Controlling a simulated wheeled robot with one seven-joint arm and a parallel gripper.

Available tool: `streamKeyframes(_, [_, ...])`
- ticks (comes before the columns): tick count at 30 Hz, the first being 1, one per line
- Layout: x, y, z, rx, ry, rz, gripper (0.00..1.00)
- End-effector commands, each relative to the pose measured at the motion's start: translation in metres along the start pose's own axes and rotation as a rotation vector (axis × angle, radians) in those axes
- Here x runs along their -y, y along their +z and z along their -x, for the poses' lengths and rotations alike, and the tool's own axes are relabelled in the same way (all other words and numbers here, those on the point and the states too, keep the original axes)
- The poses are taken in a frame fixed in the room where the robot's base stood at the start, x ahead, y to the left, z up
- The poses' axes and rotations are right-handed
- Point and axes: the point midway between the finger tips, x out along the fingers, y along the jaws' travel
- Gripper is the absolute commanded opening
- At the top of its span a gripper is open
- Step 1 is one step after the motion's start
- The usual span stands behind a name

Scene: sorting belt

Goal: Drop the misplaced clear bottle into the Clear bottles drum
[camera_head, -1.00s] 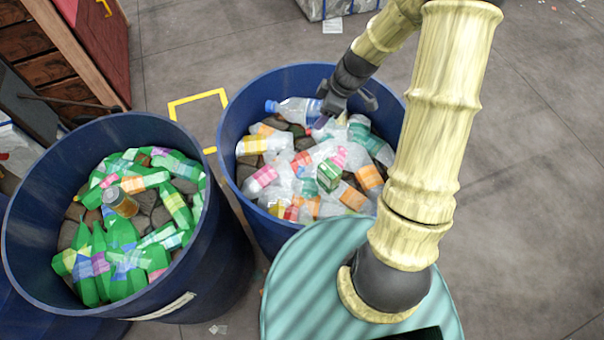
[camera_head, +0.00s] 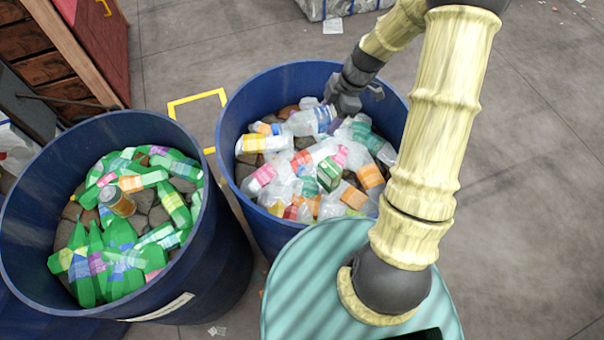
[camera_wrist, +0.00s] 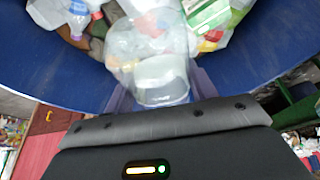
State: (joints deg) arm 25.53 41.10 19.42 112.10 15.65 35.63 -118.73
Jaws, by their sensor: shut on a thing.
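The clear bottle (camera_head: 312,121) is in my gripper (camera_head: 337,112), lying roughly sideways just above or against the heap in the right-hand blue drum (camera_head: 229,128). This drum holds mostly clear bottles; I read no label on it. In the wrist view the see-through bottle (camera_wrist: 158,78) sits between the fingers of my gripper (camera_wrist: 158,92), its base end towards me and its far end over the heap. I cannot tell whether it touches the bottles below.
A second blue drum (camera_head: 225,255) stands at the left, full of green bottles, with an amber-and-grey can (camera_head: 117,201) among them. A small green carton (camera_head: 330,173) lies in the right-hand drum's heap. A yellow floor mark (camera_head: 196,97) is behind the drums.

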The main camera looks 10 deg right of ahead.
Motion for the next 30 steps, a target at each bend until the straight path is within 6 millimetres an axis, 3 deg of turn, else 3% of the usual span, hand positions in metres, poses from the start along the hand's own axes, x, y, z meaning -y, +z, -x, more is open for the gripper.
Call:
streamKeyframes(3, [0.001, 0.007, -0.018, 0.0, -0.002, 0.001, 0.35])
streamKeyframes(9, [0.0, 0.014, -0.035, 0.0, -0.001, 0.0, 0.35])
streamKeyframes(21, [0.0, 0.015, -0.038, 0.0, 0.0, 0.0, 0.35])
streamKeyframes(22, [0.0, 0.015, -0.038, 0.0, 0.0, 0.0, 0.62])
streamKeyframes(25, [0.0, 0.015, -0.038, 0.0, 0.0, 0.0, 0.82])
streamKeyframes(30, [0.0, 0.015, -0.038, 0.0, 0.0, 0.0, 0.82])
